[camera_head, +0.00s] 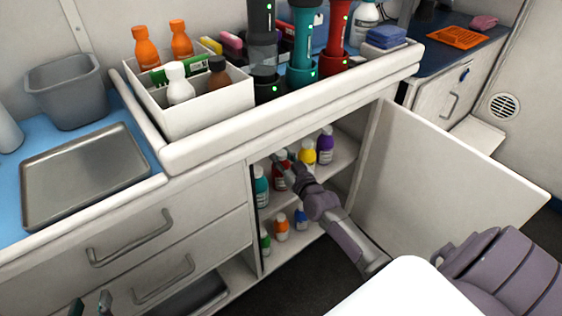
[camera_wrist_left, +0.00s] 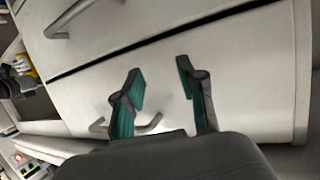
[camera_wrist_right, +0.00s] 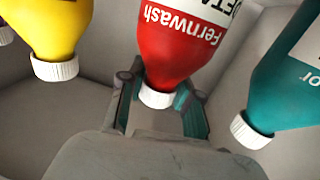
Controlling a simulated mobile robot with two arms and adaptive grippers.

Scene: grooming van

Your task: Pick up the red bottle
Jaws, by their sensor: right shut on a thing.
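The red bottle (camera_head: 280,181) stands on the upper shelf inside the open cabinet, partly hidden by my right gripper (camera_head: 285,165). There the fingers of my right gripper (camera_wrist_right: 160,108) are on either side of the cap and neck, shut on the bottle. My left gripper (camera_wrist_left: 160,90) is open and empty in front of the drawer fronts. In the head view only the tips of my left gripper (camera_head: 90,303) show at the bottom left.
A teal bottle (camera_head: 260,187) stands left of the red one; yellow (camera_head: 308,153) and purple (camera_head: 325,144) bottles stand right. Smaller bottles, such as an orange one (camera_head: 282,229), are on the lower shelf. The open cabinet door (camera_head: 450,175) stands right of my right arm.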

